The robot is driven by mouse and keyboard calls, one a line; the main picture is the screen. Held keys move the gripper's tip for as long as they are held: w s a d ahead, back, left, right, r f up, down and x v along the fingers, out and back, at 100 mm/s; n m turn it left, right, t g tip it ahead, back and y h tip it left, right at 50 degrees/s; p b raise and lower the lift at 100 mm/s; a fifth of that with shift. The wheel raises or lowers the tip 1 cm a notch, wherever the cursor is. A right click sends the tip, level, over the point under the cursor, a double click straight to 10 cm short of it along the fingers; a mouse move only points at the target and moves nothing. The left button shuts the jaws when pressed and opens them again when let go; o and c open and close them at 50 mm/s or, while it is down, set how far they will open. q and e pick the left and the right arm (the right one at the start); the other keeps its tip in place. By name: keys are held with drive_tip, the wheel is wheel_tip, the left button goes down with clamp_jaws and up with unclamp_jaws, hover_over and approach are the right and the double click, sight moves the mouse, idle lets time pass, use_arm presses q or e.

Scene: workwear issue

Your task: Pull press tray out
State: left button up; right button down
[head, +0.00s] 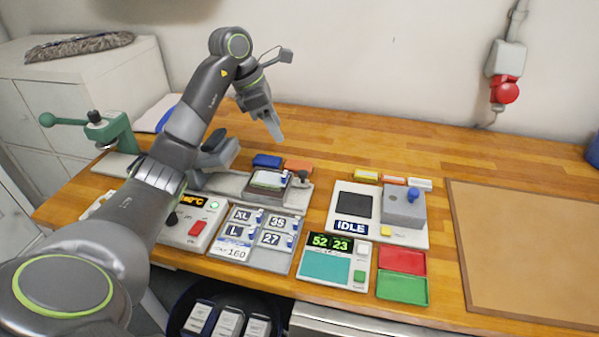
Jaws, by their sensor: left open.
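The press (217,153) stands left of centre on the wooden worktop, partly hidden behind my left arm. Its press tray (288,196) appears to be the flat grey part at its right end, with a dark knob (303,176) on it. A small pale and dark item (268,180) lies on the tray. My left gripper (274,128) is open, held in the air above and behind the tray, apart from it, with its fingers pointing down. I see nothing between its fingers. My right gripper is out of view.
A control box (198,226) with a red switch stands in front of the press. A label board (240,255), a counter device (325,268), an IDLE machine (350,228), and red (402,260) and green (403,288) trays fill the middle. A brown mat (530,250) lies clear at right.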

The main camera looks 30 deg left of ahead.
sight(302, 172)
use_arm(q)
drive_tip(key=x, duration=1.4)
drive_tip(key=shift+w+d+f+p, duration=0.1)
drive_tip(key=shift+w+f+p, duration=0.1)
drive_tip(key=shift+f+p, duration=0.15)
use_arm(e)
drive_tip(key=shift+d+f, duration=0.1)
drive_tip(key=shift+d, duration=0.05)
use_arm(q)
clamp_jaws()
